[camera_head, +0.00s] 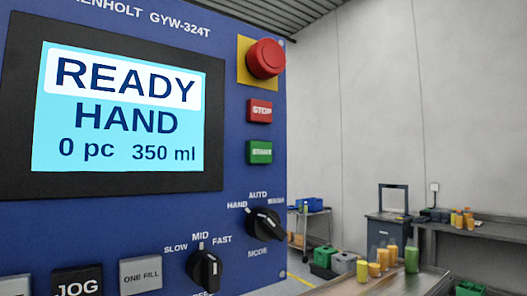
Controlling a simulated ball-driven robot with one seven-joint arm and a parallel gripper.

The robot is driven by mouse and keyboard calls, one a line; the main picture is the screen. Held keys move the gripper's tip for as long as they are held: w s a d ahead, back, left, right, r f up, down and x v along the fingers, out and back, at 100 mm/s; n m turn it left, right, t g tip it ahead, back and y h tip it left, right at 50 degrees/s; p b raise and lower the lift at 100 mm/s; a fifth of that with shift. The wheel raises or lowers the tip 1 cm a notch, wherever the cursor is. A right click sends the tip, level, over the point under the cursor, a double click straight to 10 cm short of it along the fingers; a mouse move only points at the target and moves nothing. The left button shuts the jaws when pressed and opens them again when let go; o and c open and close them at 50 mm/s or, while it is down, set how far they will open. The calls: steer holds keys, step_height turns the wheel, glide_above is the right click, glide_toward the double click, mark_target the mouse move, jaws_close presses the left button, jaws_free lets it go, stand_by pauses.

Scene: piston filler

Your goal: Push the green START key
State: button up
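The green START key (260,152) is a small rectangular button on the right part of the blue control panel (235,200). It sits right below the red STOP key (260,111), and its white lettering is blurred. The screen (118,115) on the panel reads READY, HAND, 0 pc, 350 ml. My gripper is not in view, and nothing covers the START key.
A red mushroom button (265,58) on a yellow plate stands out above STOP. Below START are the mode knob (264,224) and speed knob (205,269). JOG (77,287) and ONE FILL (141,273) keys are lower left. Bottles stand on a metal table (400,284) at right.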

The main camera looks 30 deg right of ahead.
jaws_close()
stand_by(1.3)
